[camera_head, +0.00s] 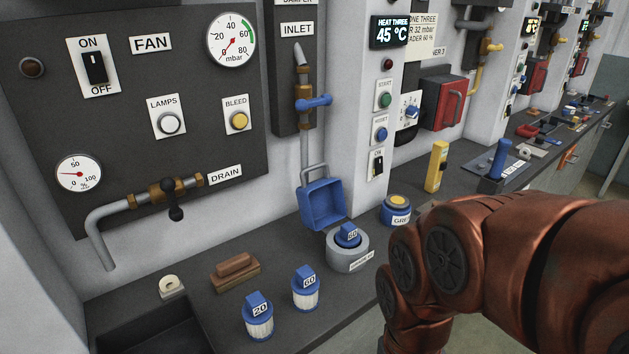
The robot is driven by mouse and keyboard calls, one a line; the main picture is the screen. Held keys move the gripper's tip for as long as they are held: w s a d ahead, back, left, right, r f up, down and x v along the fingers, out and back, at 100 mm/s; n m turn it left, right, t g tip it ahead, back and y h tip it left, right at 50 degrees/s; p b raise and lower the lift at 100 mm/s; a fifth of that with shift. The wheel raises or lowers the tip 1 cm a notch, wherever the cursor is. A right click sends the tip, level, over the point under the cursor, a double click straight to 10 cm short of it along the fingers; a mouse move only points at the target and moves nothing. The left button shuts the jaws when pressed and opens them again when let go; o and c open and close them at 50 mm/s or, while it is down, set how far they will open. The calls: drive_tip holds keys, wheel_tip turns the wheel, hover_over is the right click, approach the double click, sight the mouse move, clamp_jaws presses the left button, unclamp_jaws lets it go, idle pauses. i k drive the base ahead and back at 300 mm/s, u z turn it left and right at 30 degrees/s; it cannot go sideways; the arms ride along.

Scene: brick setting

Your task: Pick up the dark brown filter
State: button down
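No thing on the counter is plainly a dark brown filter. A brown block with a raised grip (235,271) lies on the dark counter; I cannot tell if it is a filter. To its right stand two white ribbed filters with blue caps, one marked 20 (259,317) and one marked 60 (305,288). Another blue-capped piece (348,236) sits in a round grey holder (347,256); its number is hard to read. My copper arm covers the lower right, and my gripper is out of view.
A dark recessed basin (150,335) is at the counter's front left, with a small pale roll (171,286) behind it. A blue open scoop (322,203) hangs below the inlet pipe. A blue-and-yellow tin (396,210) and a yellow device (435,167) stand behind my arm.

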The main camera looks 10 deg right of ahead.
sight(348, 237)
drive_tip(key=u, duration=3.65)
drive_tip(key=k, duration=2.45)
drive_tip(key=u, duration=0.05)
